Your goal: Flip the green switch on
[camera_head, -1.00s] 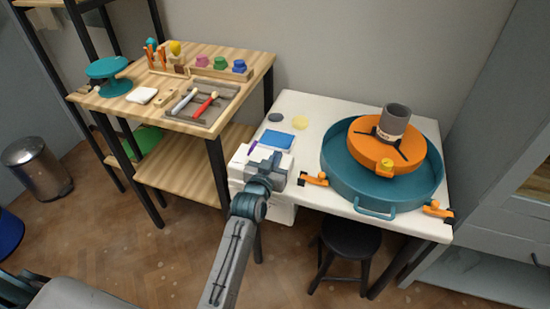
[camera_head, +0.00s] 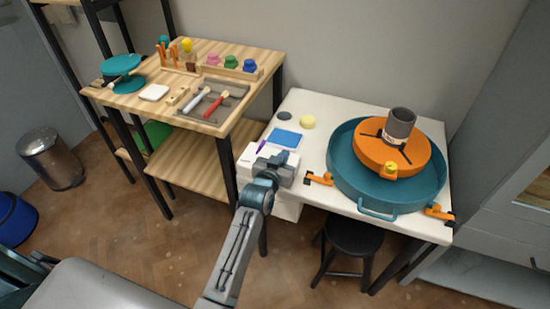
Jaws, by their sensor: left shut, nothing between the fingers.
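I cannot make out a green switch in the head view. A white box (camera_head: 288,208) sits at the left front edge of the white table (camera_head: 318,105), partly covered by my left gripper. My left gripper (camera_head: 272,162) is shut and empty, over the top of this box at the table's left edge. Whether it touches the box I cannot tell. My right gripper is out of view.
A teal basin (camera_head: 345,185) with an orange wheel head (camera_head: 375,152) and grey cylinder (camera_head: 399,123) fills the table's right. A blue pad (camera_head: 285,138) lies behind my gripper. A black stool (camera_head: 352,238) stands below. A wooden shelf (camera_head: 195,165) stands left.

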